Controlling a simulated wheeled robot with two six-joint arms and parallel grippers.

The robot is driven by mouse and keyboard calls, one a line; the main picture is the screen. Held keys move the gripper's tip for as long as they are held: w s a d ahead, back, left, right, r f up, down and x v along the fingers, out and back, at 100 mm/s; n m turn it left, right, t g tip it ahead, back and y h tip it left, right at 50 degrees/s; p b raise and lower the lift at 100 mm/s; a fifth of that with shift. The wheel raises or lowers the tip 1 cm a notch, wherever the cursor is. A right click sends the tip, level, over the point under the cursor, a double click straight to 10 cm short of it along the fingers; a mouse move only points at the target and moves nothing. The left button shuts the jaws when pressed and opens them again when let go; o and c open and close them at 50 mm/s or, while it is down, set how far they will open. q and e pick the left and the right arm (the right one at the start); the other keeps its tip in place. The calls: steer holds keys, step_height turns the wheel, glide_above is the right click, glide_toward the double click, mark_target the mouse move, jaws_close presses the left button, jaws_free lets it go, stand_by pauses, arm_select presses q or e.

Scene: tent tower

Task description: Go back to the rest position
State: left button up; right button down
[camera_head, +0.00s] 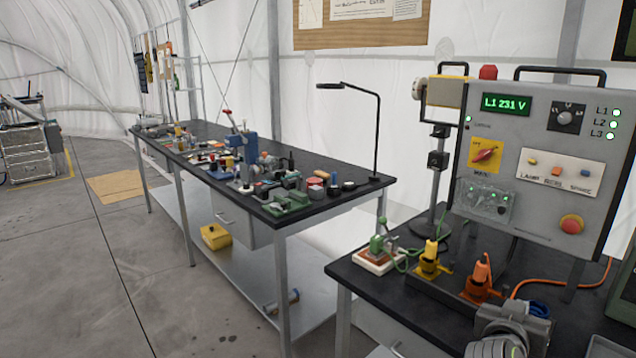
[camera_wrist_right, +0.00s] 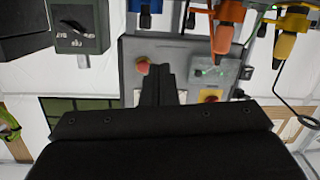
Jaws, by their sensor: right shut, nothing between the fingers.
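My right gripper (camera_wrist_right: 167,72) shows in the right wrist view as dark fingers closed together with nothing between them. Its body fills the lower part of that view. Beyond the fingers stands the grey control panel (camera_wrist_right: 130,52), seen upside down with its red stop button (camera_wrist_right: 143,68) beside the fingertips. My left gripper is in neither view.
The panel (camera_head: 540,228) stands on the near dark bench (camera_head: 395,290) with a yellow plug (camera_head: 431,258) and an orange plug (camera_head: 481,275) in front. A longer bench (camera_head: 330,200) with many tools and a lamp (camera_head: 376,130) stands behind. Floor at left (camera_head: 70,270) is clear.

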steer(key=s+a+f+n+g+y, duration=0.1)
steer(key=s+f+n+g+y, duration=0.25)
steer(key=s+f, duration=1.05)
steer(key=s+a+f+n+g+y, duration=0.1)
steer(key=s+a+f+y, duration=0.15)
steer(key=s, duration=0.35)
steer(key=s+a+f+n+g+y, duration=0.1)
steer(key=s+a+f+g, duration=0.1)
steer(key=s+f, duration=0.35)
steer(key=s+a+f+n+g+y, duration=0.1)
steer(key=s+a+f+y, duration=0.1)
steer(key=s, duration=0.6)
step_height(320, 180, down, 24)
steer(key=d+g+p, duration=0.2)
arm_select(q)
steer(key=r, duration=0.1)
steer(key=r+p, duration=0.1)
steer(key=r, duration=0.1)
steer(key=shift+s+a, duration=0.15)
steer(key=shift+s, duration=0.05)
arm_select(e)
steer(key=s+a+f+y, duration=0.1)
steer(key=s+f, duration=1.2)
steer(key=s, duration=0.2)
steer(key=shift+a+f+g, duration=0.25)
steer(key=shift+g, duration=0.2)
